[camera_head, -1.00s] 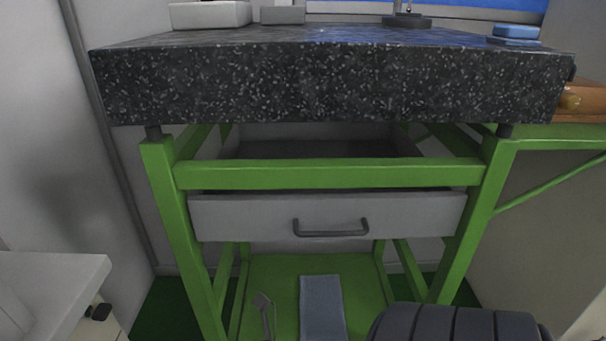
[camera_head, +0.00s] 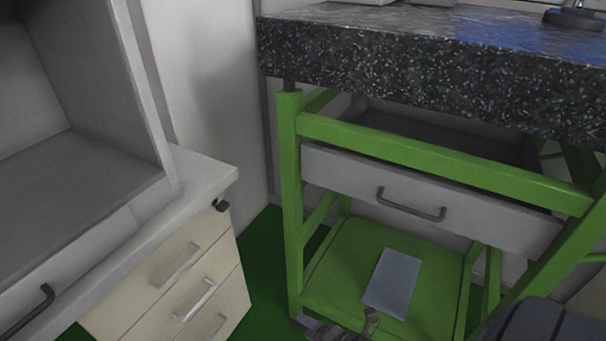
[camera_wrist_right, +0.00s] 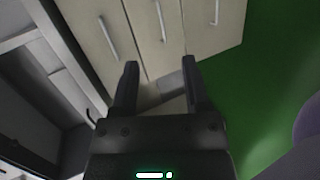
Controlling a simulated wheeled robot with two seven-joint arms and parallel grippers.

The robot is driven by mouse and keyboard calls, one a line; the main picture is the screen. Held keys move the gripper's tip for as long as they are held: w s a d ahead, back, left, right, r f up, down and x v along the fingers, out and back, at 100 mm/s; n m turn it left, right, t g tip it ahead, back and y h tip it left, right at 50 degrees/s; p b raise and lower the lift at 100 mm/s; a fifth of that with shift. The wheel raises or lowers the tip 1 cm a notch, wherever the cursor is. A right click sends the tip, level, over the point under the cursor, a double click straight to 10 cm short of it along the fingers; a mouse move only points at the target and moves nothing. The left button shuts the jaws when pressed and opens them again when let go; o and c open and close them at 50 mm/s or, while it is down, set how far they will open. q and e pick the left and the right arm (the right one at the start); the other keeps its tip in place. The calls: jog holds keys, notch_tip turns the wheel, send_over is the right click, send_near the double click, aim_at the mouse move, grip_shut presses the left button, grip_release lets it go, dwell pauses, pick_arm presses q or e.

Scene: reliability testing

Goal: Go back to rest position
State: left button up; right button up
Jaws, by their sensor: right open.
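My right gripper (camera_wrist_right: 160,66) shows in the right wrist view with its two dark fingers apart. Nothing is between them. They are seen against cream drawer fronts and the green floor. In the head view, a grey part at the bottom edge (camera_head: 322,329) appears to be my right gripper, mostly cut off. My left gripper is in neither view.
A speckled dark worktop (camera_head: 420,75) on a green frame stands right, its grey drawer (camera_head: 340,178) below. A grey plate (camera_head: 393,283) lies on the green lower shelf. A cream drawer cabinet (camera_head: 180,285) and grey open cabinet (camera_head: 70,170) stand left. Green floor (camera_head: 262,262) lies between.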

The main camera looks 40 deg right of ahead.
pick_arm(q)
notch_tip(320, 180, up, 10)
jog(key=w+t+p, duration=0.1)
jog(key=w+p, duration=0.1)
jog(key=p, duration=0.8)
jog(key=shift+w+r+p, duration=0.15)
jog(key=shift+p, duration=0.2)
pick_arm(e)
jog(key=s+a+f+m+g+h, duration=0.1)
jog(key=s+f+m+g, duration=0.2)
jog(key=s, duration=1.4)
jog(key=s+a+f+m+g+h, duration=0.1)
jog(key=s+f+m+g, duration=0.2)
jog(key=s+m+g, duration=0.7)
jog(key=s+m, duration=0.3)
jog(key=s, duration=0.3)
jog(key=shift+s+f+m+g, duration=0.15)
jog(key=shift+s+m+g, duration=0.15)
jog(key=shift+s+m, duration=0.1)
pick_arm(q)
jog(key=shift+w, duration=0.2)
pick_arm(e)
jog(key=shift+w+a, duration=0.1)
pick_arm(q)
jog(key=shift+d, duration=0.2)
